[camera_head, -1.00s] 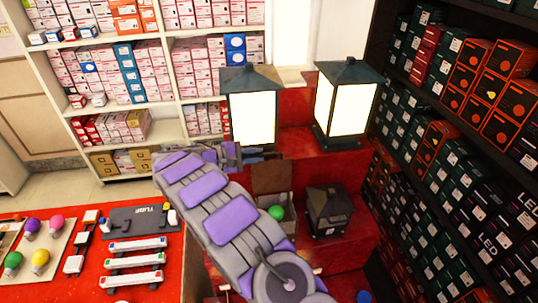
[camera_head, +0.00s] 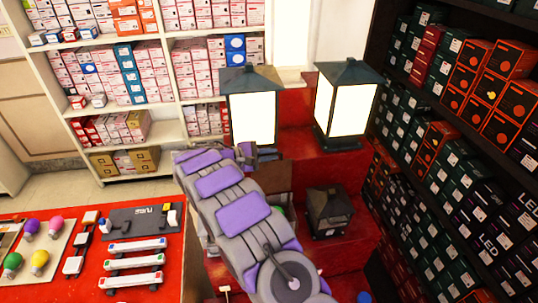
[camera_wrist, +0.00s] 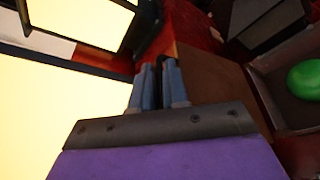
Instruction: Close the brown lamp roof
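The brown lamp roof (camera_head: 275,177) is a raised flat brown panel, partly hidden behind my arm in the head view. In the wrist view the brown panel (camera_wrist: 208,88) lies just right of my fingers. The grey open lamp box holds a green ball (camera_wrist: 304,79); in the head view my arm covers most of it. My gripper (camera_wrist: 159,68) has its blue-grey fingers close together with only a narrow dark gap, and nothing clear is held. Its tips are beside the panel's left edge; contact cannot be told. In the head view my gripper (camera_head: 268,153) is above the panel.
Two lit lamps (camera_head: 252,117) (camera_head: 345,103) stand on the red step behind. A small dark lamp (camera_head: 329,211) stands right of the box. Box shelves are at the right and back. A red table (camera_head: 90,285) with bulbs is at the left.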

